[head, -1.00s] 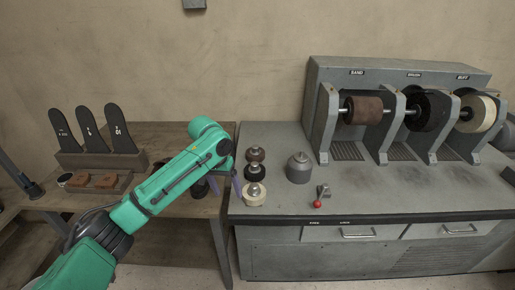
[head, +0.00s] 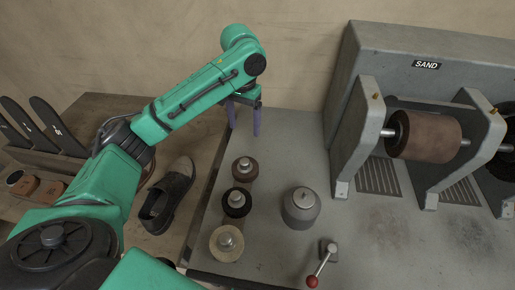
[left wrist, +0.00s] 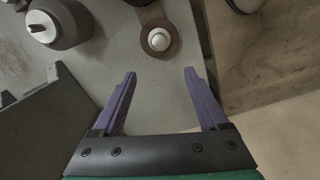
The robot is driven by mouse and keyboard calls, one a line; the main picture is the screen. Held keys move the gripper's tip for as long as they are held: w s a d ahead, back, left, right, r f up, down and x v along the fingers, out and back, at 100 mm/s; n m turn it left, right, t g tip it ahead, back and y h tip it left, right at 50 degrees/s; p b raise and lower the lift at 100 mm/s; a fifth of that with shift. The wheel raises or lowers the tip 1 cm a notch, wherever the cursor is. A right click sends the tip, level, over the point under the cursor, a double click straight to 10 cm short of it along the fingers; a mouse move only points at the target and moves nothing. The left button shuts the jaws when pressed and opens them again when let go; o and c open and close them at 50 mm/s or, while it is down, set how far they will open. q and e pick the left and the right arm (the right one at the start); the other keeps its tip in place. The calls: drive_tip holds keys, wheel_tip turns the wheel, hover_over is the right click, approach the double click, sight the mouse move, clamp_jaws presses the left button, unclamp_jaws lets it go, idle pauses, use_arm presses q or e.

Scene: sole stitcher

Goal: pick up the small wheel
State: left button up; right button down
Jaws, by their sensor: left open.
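Several small wheels on upright posts stand in a row on the grey bench: a brown one (head: 245,174) at the back, a black one (head: 236,207) in the middle and a cream one (head: 226,252) in front. My left gripper (head: 243,118) is open and empty behind the brown wheel, its fingers pointing down. In the left wrist view one small brownish wheel with a pale knob (left wrist: 158,40) lies beyond the gap between the open fingertips (left wrist: 160,76), apart from them. My right gripper is not in view.
A grey canister (head: 301,210) stands right of the wheels, with a red-knobbed lever (head: 313,281) in front. The sanding machine (head: 425,135) fills the right. A wooden table with a shoe (head: 168,195) and brown blocks (head: 48,192) is at left.

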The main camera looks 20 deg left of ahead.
use_arm(q)
hover_over(244, 161)
drive_tip(key=f, duration=0.5)
drive_tip(key=shift+s+f, duration=0.25)
drive_tip(key=shift+f, duration=0.05)
drive_tip(key=f, duration=0.2)
drive_tip(key=f+p, duration=0.1)
drive_tip(key=f, duration=0.4)
drive_tip(key=shift+w+f+p, duration=0.2)
drive_tip(key=shift+w+p, duration=0.1)
drive_tip(key=shift+p, duration=0.05)
drive_tip(key=shift+f, duration=0.4)
clamp_jaws()
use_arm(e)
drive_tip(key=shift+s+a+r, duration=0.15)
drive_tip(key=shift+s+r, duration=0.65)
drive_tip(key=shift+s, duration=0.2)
